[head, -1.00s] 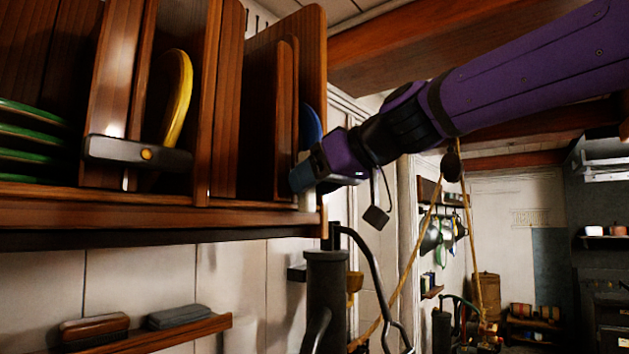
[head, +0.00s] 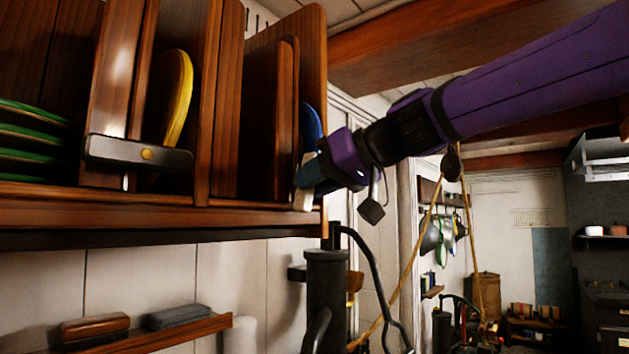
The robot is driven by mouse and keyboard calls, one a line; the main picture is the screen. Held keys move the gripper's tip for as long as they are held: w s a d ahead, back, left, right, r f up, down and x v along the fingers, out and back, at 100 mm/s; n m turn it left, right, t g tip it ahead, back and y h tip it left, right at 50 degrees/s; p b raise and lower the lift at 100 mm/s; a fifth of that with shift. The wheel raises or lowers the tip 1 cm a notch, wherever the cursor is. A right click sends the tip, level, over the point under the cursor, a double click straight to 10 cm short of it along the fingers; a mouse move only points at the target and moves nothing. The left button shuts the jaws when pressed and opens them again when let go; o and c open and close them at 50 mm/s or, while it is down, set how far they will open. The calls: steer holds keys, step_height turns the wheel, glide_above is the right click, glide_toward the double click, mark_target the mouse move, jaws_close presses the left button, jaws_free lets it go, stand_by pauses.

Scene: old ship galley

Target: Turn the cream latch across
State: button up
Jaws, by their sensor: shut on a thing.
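The cream latch (head: 302,199) is a pale narrow piece at the right end of the wooden plate rack, in front of the slot with the blue plate (head: 311,126). It looks close to upright, with a slight tilt. My gripper (head: 306,178) comes in from the right and is shut on the latch. Its fingers hide the latch's middle, and its pivot cannot be made out.
The wooden rack (head: 262,218) holds a yellow plate (head: 178,98) behind a dark grey latch (head: 138,153), and several green plates (head: 32,142) at left. A dark pump-like fixture (head: 326,290) stands below my gripper. A rope (head: 402,270) hangs at right.

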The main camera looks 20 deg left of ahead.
steer(key=shift+f+m+g+y, duration=0.1)
steer(key=shift+m+g+y, duration=0.65)
steer(key=shift+m, duration=1.1)
steer(key=shift+r+m+g+y, duration=0.1)
steer(key=shift+m+g+y, duration=0.6)
steer(key=shift+m, duration=1.2)
steer(key=shift+f+m+g+y, duration=0.1)
steer(key=shift+m+g+y, duration=0.35)
steer(key=shift+m+y, duration=1)
steer(key=shift+m+h, duration=0.4)
steer(key=shift+m, duration=0.2)
steer(key=o, duration=0.9)
steer(key=shift+d, duration=0.15)
steer(key=d, duration=1)
steer(key=shift+d, duration=0.35)
